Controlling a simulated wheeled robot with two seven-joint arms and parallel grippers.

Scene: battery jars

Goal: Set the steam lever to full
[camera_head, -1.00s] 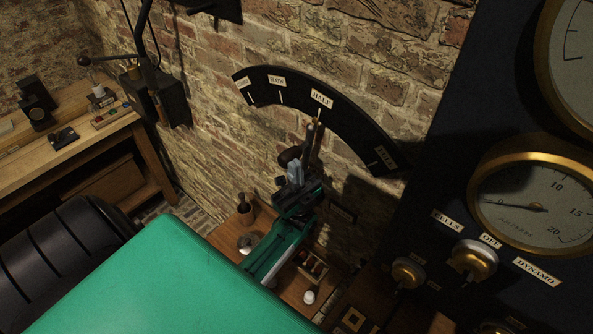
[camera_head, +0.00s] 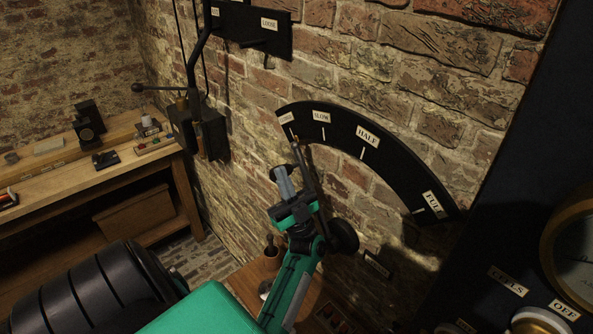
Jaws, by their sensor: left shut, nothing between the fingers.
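The steam lever (camera_head: 309,172) is a dark rod with a brownish tip, rising from a round black hub on the brick wall. Its tip appears beside the leftmost mark of the black curved scale (camera_head: 390,163), well left of HALF and FULL. The leftmost label is too small to read surely. My left gripper (camera_head: 283,174) is shut and empty, with grey fingers pointing up just left of the lever. Whether it touches the rod I cannot tell. My right gripper is out of view.
A black plate with a LOOSE label (camera_head: 269,22) and a dark wall box with a handle (camera_head: 203,130) are up left. A wooden bench (camera_head: 95,165) stands at left. A dark gauge panel (camera_head: 530,200) is at right.

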